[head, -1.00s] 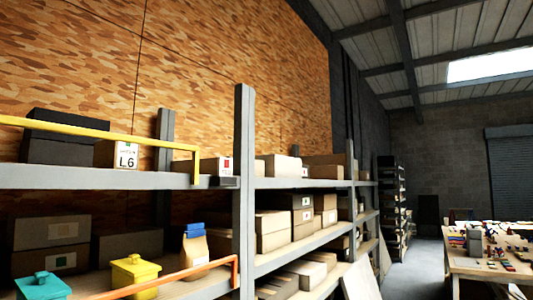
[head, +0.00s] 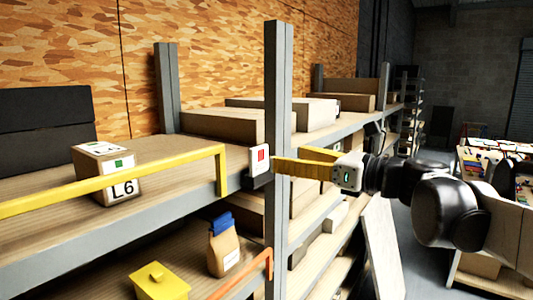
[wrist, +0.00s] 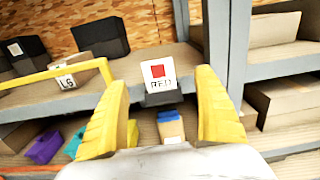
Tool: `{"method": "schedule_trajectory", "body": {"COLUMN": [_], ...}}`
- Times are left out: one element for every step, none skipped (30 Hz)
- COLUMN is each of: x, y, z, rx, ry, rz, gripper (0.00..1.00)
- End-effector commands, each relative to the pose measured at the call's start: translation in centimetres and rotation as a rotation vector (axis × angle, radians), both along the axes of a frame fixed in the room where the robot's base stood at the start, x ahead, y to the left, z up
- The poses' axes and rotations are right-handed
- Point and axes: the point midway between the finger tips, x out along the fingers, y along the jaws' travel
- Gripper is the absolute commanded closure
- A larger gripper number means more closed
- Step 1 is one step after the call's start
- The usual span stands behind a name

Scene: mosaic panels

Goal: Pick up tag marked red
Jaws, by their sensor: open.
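The tag marked red (head: 260,156) is a small white card with a red square, standing upright in a dark holder on the upper shelf's front edge. In the wrist view the tag (wrist: 158,72) shows the letters RED and stands between the yellow fingers in the picture. My gripper (head: 280,165) has yellow fingers pointing left, with their tips just right of the tag. The wrist view shows my gripper (wrist: 161,88) with its fingers spread wide and nothing held. The gap in depth between tips and tag is hard to judge.
A grey upright post (head: 278,120) stands right beside the tag. A yellow rail (head: 110,180) runs along the shelf front to the left. A box marked L6 (head: 105,170) sits behind it. Below are a paper bag (head: 224,248) and a yellow container (head: 158,282).

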Motion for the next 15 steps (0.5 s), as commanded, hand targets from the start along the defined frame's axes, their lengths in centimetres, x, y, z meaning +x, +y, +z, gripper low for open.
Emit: {"method": "schedule_trajectory", "body": {"x": [0.5,0.8,1.1,1.4,1.6,1.7,1.8,2.0,2.2,2.3,2.5,2.9,3.2,3.4,3.8], "y": [0.8,1.2,1.7,1.9,2.1,2.4,2.5,2.7,3.0,3.3,3.7,4.3,4.7,5.2,5.6], "z": [0.0,0.0,0.0,0.0,0.0,-0.1,-0.1,-0.1,-0.1,-0.1,-0.2,-0.2,-0.3,-0.3,-0.4], "rx": [-0.001,-0.001,-0.002,-0.002,-0.002,-0.003,-0.003,-0.003,-0.003,-0.004,-0.004,-0.004,-0.004,-0.004,-0.004], "ry": [0.0,0.0,-0.001,-0.001,-0.001,-0.002,-0.001,-0.001,-0.001,-0.002,-0.002,-0.002,-0.002,-0.002,-0.002], "rz": [0.004,0.004,0.004,0.002,0.002,0.002,0.002,0.002,0.001,0.001,0.003,0.003,0.003,0.004,0.003], "gripper": [0.21,0.21,0.21,0.21,0.21,0.21,0.21,0.21,0.21,0.21,0.21,0.21,0.21,0.21,0.21]}}
